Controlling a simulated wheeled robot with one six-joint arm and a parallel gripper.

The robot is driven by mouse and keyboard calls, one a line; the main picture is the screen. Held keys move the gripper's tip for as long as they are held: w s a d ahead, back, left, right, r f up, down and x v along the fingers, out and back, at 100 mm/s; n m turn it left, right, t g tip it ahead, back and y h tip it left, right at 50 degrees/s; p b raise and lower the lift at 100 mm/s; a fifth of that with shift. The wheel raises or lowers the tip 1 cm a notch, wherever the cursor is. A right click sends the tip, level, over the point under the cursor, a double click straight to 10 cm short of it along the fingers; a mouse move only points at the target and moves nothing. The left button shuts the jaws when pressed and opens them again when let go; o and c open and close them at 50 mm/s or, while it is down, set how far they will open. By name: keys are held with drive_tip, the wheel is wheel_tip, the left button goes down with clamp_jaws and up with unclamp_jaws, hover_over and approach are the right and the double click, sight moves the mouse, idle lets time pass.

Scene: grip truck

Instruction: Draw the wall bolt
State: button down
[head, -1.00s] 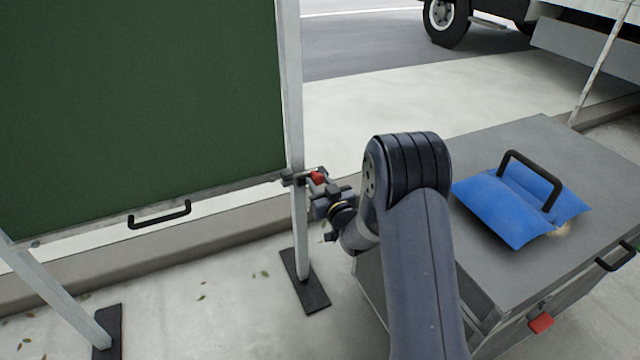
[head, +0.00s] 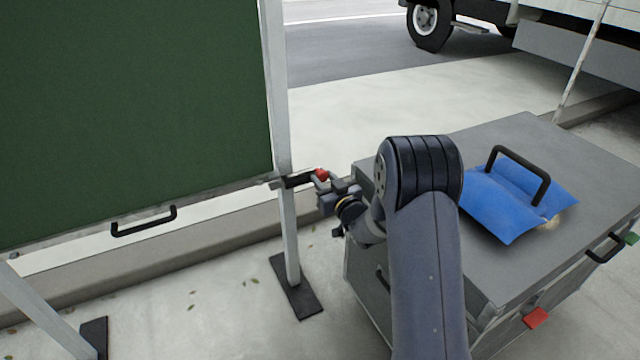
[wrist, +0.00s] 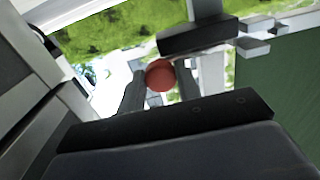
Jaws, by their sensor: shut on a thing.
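The wall bolt (head: 297,181) is a dark bar on the white post beside the green panel, in the middle of the head view. Its red knob (head: 321,174) stands at the bar's right end, clear of the post. My gripper (head: 326,184) is at the knob, to the right of the post. In the wrist view the round red knob (wrist: 160,75) sits between the two dark fingers of my gripper (wrist: 159,84), which is shut on it. The bolt's dark body (wrist: 197,38) shows just beyond. The fingertips are small and partly hidden in the head view.
The green panel (head: 130,100) with a black handle (head: 144,221) fills the left. A grey chest (head: 500,145) carrying a blue cushion-like thing (head: 500,205) stands close to my arm's right. A post foot (head: 296,300) lies on the pavement. A truck (head: 430,22) stands behind.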

drive_tip(key=shift+w+d, duration=0.1)
drive_tip(key=shift+d, duration=0.1)
drive_tip(key=c, duration=1)
unclamp_jaws()
drive_tip(key=shift+c, duration=0.2)
drive_tip(key=shift+d, duration=0.1)
drive_tip(key=p+v, duration=0.2)
drive_tip(key=v, duration=0.8)
drive_tip(key=shift+s, duration=0.35)
drive_tip(key=shift+w, duration=0.1)
drive_tip(key=b+x, duration=0.2)
drive_tip(key=x, duration=0.8)
drive_tip(key=shift+w+a, duration=0.2)
drive_tip(key=shift+w, duration=0.15)
drive_tip(key=shift+s+a, duration=0.35)
drive_tip(key=shift+a, duration=0.3)
